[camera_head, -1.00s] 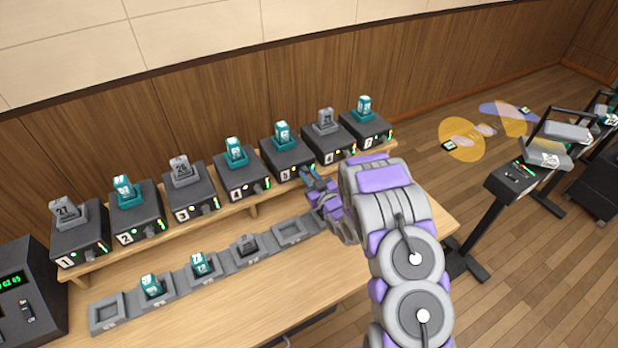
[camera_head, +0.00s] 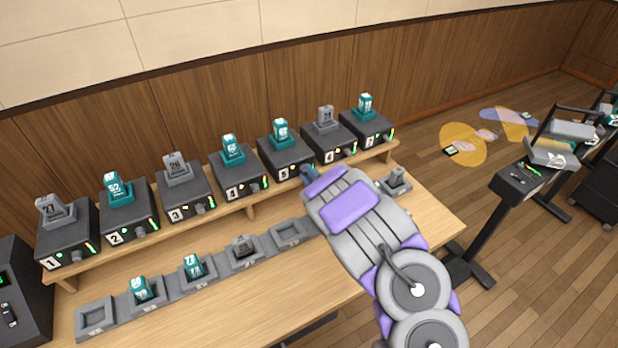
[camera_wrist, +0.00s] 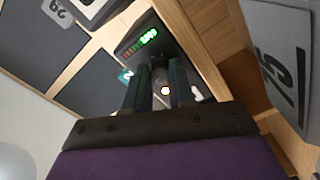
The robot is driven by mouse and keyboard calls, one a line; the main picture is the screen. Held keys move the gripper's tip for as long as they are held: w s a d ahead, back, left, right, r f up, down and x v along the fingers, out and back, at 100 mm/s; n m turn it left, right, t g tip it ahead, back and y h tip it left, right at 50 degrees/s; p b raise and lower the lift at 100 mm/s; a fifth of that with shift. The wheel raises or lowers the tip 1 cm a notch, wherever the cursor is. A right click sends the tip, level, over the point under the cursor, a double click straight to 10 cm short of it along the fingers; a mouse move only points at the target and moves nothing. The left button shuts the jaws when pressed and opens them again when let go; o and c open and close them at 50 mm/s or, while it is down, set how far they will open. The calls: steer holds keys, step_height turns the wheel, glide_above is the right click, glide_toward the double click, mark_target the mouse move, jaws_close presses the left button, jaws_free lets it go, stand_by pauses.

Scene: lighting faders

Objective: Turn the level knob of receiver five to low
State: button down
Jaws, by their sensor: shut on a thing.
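Receiver five (camera_head: 290,151) is a dark box on the wooden shelf, with a "5" plate on its front and a teal pack on top. My gripper (camera_head: 309,176) is at the right part of its front, largely hidden behind my own arm. In the wrist view my two dark fingers (camera_wrist: 161,70) are shut on the level knob (camera_wrist: 159,62), just below a lit green level meter (camera_wrist: 140,44). The knob's pointer is not readable, and in the head view the knob is covered.
Receiver four (camera_head: 238,170) and receiver six (camera_head: 327,143) stand close on either side. Below the shelf, a row of grey cradles (camera_head: 289,234) lies on the table, some holding packs. A grey pack (camera_head: 397,178) sits at the right.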

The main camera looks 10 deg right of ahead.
steer(key=n, duration=0.6)
steer(key=shift+s+a+f, duration=0.1)
steer(key=shift+f, duration=0.15)
steer(key=n, duration=0.6)
steer(key=shift+n, duration=0.4)
steer(key=n, duration=0.5)
steer(key=shift+n, duration=2.8)
steer(key=shift+r, duration=0.1)
steer(key=c, duration=1.2)
jaws_free()
